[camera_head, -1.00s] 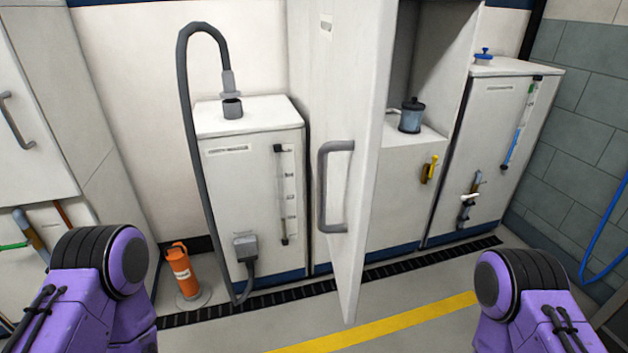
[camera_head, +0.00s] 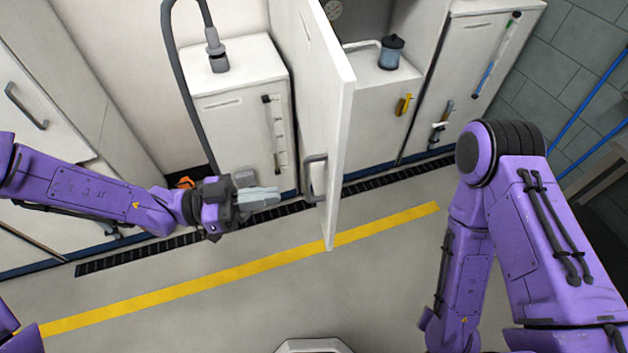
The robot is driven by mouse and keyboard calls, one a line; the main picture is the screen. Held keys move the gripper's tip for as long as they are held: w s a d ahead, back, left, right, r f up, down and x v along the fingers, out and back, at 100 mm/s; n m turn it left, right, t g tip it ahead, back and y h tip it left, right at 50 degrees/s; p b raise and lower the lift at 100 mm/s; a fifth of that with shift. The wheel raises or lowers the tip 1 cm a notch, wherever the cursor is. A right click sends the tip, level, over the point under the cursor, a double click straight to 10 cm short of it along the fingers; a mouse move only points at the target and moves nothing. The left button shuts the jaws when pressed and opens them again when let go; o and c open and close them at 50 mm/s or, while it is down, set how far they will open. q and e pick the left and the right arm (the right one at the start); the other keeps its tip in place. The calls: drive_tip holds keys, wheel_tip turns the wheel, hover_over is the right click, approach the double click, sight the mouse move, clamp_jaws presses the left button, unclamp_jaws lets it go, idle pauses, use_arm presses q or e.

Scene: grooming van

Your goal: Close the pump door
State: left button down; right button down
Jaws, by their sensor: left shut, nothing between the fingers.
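The pump door (camera_head: 340,130) is a white cabinet door with a grey bar handle (camera_head: 314,178) on its left face. It stands swung out toward me, and the compartment behind it is open. Inside are a blue-grey jar (camera_head: 391,52) and a yellow lever (camera_head: 403,104). My left gripper (camera_head: 278,196) is shut and empty. In the picture it is just left of the door handle, pointing right, with a small gap between them. My right arm (camera_head: 500,210) is at the right, but its gripper is not in view.
A white tank unit (camera_head: 240,110) with a grey hose stands left of the door. An orange cylinder (camera_head: 184,182) is partly hidden behind my left arm. Another white unit (camera_head: 470,60) stands right. The floor around the yellow line (camera_head: 240,270) is clear.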

sight(331, 188)
use_arm(q)
drive_tip(key=d, duration=0.2)
drive_tip(key=d+p, duration=0.1)
drive_tip(key=d, duration=0.2)
drive_tip(key=w+d+p, duration=0.1)
drive_tip(key=d, duration=0.2)
drive_tip(key=shift+w+d+r, duration=0.1)
drive_tip(key=shift+d+p, duration=0.3)
drive_tip(key=shift+d, duration=0.2)
drive_tip(key=shift+w, duration=0.1)
